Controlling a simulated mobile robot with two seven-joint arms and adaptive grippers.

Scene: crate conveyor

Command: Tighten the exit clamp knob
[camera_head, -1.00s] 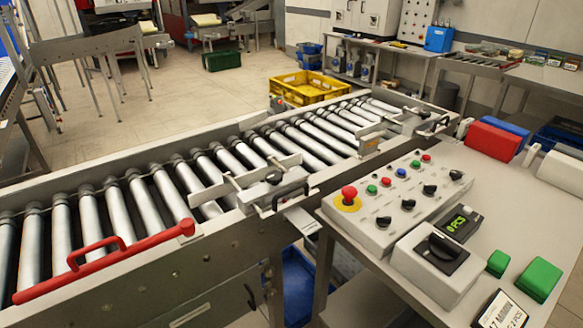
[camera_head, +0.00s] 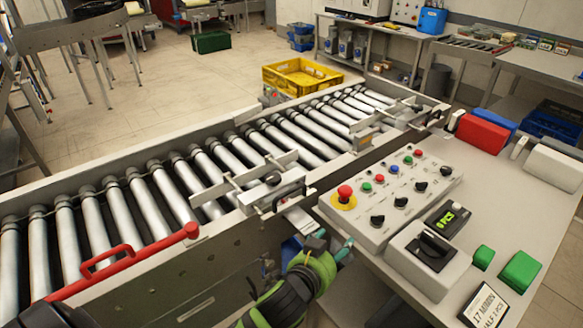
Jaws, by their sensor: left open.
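Two clamps with metal plates sit along the conveyor's near rail. The nearer clamp (camera_head: 262,192) has a small dark knob (camera_head: 273,178) on top. The farther clamp (camera_head: 412,112) is by the far right end. I cannot tell from labels which one is the exit clamp. My left gripper (camera_head: 331,243), with a green and black body and teal fingertips, is open at the bottom centre. It is below and right of the nearer clamp, by the control table's left edge, apart from both knobs. My right gripper is not in view.
A control panel (camera_head: 382,222) with a red emergency button (camera_head: 345,194) stands right of my gripper. A red handle (camera_head: 125,262) lies along the near rail. A yellow crate (camera_head: 300,76) stands behind the conveyor.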

